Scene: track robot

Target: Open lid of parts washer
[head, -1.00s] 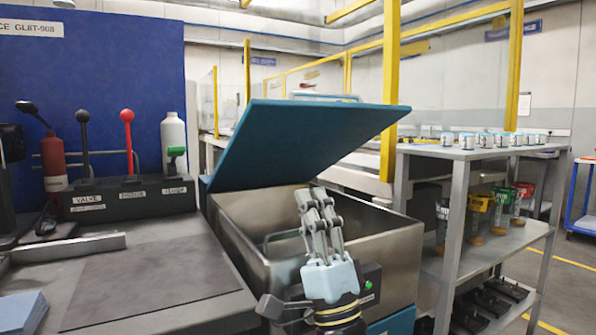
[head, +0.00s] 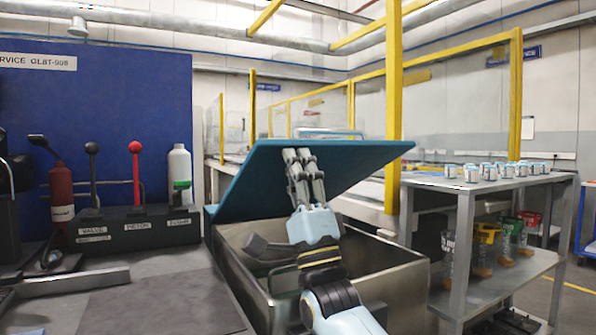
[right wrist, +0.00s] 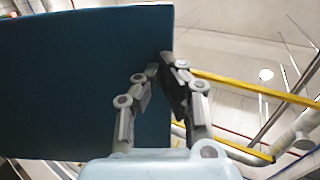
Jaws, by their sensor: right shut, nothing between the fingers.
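The parts washer (head: 386,283) is a steel tub. Its teal lid (head: 250,182) is raised and tilted, with an open gap above the tub. My right gripper (head: 299,155) is raised over the tub, with its fingers pointing up and overlapping the front of the lid in the head view. It is shut with nothing held. In the right wrist view the lid (right wrist: 75,85) fills the left side, with the fingertips (right wrist: 162,66) near its edge. I cannot tell if they touch it. My left gripper is not in view.
A grey bench (head: 165,300) with a lever box (head: 135,228), red bottle (head: 61,195) and white bottle (head: 179,163) stands at left. A metal shelf (head: 464,195) with small cans and coloured-lid containers stands at right. A yellow post (head: 392,110) rises behind the washer.

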